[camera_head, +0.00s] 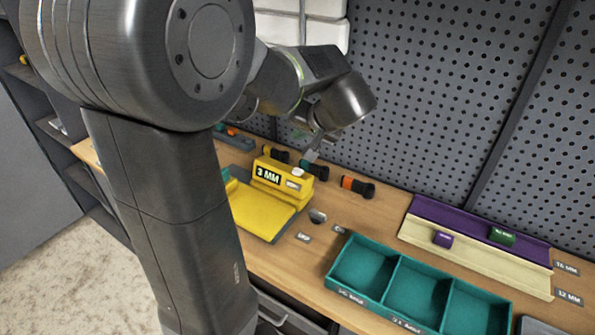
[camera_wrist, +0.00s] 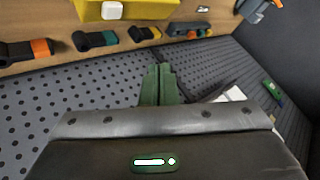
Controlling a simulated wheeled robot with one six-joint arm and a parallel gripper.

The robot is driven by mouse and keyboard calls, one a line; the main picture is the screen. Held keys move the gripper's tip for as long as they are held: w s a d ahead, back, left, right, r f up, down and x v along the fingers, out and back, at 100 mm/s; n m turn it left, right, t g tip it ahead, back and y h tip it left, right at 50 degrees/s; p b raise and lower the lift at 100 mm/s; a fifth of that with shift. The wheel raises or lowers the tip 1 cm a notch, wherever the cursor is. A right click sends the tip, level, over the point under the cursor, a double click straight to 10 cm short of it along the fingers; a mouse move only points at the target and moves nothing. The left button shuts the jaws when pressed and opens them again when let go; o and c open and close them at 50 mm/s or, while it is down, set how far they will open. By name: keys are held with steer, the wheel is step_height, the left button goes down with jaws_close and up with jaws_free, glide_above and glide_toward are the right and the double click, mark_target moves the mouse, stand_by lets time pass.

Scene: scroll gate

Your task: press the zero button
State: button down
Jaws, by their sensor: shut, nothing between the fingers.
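The yellow gauge (camera_head: 262,205) with a "3 MM" sign stands on the wooden bench. A small white button (camera_head: 298,172) sits at the top right of its raised block. The button (camera_wrist: 112,10) and part of the yellow gauge (camera_wrist: 150,9) also show at the top edge of the wrist view. My gripper (camera_head: 309,156) is just above and behind the button in the head view. In the wrist view its green fingers (camera_wrist: 158,72) are shut with nothing between them, and appear apart from the button. I cannot tell the exact gap.
Several dark cylinders with coloured bands (camera_head: 357,186) lie behind and right of the gauge. A teal compartment tray (camera_head: 385,296) stands at the front right. A purple and cream rack (camera_head: 470,250) holds small blocks. A perforated panel (camera_head: 430,100) rises behind the bench.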

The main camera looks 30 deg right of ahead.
steer(key=b, duration=0.5)
glide_above(300, 173)
step_height(300, 173, down, 7)
steer(key=shift+w+d+f, duration=0.1)
steer(key=shift+f, duration=0.35)
steer(key=shift+f+b, duration=0.1)
steer(key=shift+b, duration=0.25)
stand_by(1.1)
steer(key=shift+f+b, duration=0.35)
steer(key=shift+b, duration=0.15)
steer(key=shift+f+b, duration=0.5)
steer(key=shift+b, duration=0.1)
stand_by(0.5)
stand_by(0.4)
steer(key=shift+r+p, duration=0.5)
steer(key=shift+r, duration=0.45)
steer(key=shift+r+p, duration=1.5)
steer(key=shift+r, duration=1)
